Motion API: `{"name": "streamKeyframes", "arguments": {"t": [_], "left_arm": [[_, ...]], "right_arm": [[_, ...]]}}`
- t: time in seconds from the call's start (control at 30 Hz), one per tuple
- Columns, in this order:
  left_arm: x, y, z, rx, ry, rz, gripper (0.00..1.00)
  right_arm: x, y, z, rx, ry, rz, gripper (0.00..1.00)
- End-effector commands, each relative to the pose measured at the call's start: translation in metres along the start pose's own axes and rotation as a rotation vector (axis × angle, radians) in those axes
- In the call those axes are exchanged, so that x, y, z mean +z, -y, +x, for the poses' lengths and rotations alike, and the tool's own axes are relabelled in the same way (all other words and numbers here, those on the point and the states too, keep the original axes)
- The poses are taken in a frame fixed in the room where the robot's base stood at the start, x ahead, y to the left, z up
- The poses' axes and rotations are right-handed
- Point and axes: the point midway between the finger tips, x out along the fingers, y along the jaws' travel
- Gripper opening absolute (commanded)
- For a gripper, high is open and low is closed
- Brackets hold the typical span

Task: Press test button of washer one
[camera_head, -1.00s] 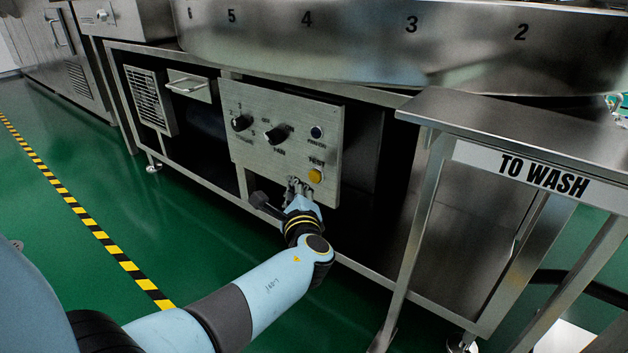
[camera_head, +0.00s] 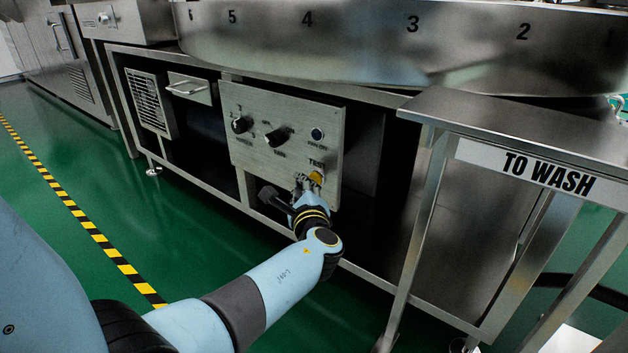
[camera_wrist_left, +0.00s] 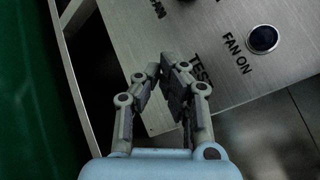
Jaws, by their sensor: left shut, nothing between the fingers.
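The washer's control panel (camera_head: 260,142) is a brushed-metal plate under the round tabletop. Its yellow TEST button (camera_head: 316,177) is at the lower right of the panel, partly covered by my fingers. My left gripper (camera_head: 308,181) is shut and empty, with its tips at the button; I cannot tell whether they touch or press it. In the left wrist view the shut fingers (camera_wrist_left: 164,68) are over the panel (camera_wrist_left: 225,35) beside the TEST lettering, and the button is hidden behind them. My right gripper is not in view.
Two black knobs (camera_head: 277,138) and a dark FAN ON button (camera_head: 317,134) are on the same panel. A steel table marked TO WASH (camera_head: 522,112) stands close on the right. Green floor with a striped line (camera_head: 98,234) is free at left.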

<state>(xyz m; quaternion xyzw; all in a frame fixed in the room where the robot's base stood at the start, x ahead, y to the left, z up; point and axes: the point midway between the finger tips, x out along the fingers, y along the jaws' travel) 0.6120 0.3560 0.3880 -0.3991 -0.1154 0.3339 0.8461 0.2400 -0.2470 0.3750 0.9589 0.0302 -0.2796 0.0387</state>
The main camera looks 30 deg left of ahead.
Motion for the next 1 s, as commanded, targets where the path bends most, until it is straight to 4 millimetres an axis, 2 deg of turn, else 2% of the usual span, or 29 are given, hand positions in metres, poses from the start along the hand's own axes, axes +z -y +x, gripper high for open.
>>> {"name": "streamKeyframes", "arguments": {"t": [0.63, 1.0], "left_arm": [[0.0000, -0.0002, -0.0001, 0.000, 0.000, 0.000, 0.00], [-0.0046, 0.0035, 0.0057, 0.001, 0.000, 0.000, 0.00]], "right_arm": [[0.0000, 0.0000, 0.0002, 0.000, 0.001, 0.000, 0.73], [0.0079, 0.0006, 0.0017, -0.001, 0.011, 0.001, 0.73]]}}
